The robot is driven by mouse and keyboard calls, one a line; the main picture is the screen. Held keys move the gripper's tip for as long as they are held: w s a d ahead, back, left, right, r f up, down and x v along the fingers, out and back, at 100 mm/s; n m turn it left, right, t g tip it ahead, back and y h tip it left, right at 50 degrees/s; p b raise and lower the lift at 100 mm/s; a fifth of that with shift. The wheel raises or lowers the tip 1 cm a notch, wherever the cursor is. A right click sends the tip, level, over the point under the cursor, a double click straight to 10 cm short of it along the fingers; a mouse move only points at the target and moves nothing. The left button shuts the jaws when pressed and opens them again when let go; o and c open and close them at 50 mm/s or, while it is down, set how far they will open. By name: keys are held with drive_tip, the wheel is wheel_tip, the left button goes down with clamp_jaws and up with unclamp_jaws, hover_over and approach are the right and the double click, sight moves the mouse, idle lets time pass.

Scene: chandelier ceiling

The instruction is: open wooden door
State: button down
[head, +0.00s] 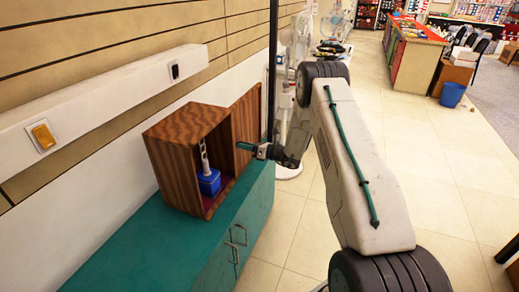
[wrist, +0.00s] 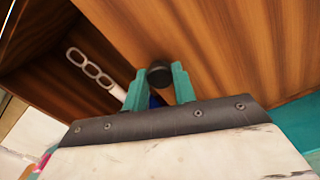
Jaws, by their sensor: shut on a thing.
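A striped wooden cabinet (head: 172,170) stands on the teal counter, its front facing right in the head view. Its wooden door (head: 246,118) stands swung open from the far side of the front, so the inside shows. In the wrist view the door (wrist: 225,45) fills the upper right. My gripper (head: 262,151) is at the door's face. In the wrist view its teal fingers (wrist: 159,82) are shut on a dark round door knob (wrist: 159,72). A blue object (head: 209,184) with a pale upright handle stands inside the cabinet; its pale, looped part (wrist: 88,68) also shows in the wrist view.
The teal counter (head: 110,250) runs along the wall, with metal handles (head: 236,240) on its front. A white ledge (head: 105,100) is above it. A dark pole (head: 272,70) stands just behind the door. Tiled floor (head: 440,180) is open to the right.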

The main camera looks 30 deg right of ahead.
drive_tip(key=shift+w+d, duration=0.25)
drive_tip(key=shift+d, duration=0.05)
drive_tip(key=c, duration=1.1)
unclamp_jaws()
drive_tip(key=shift+v, duration=3.85)
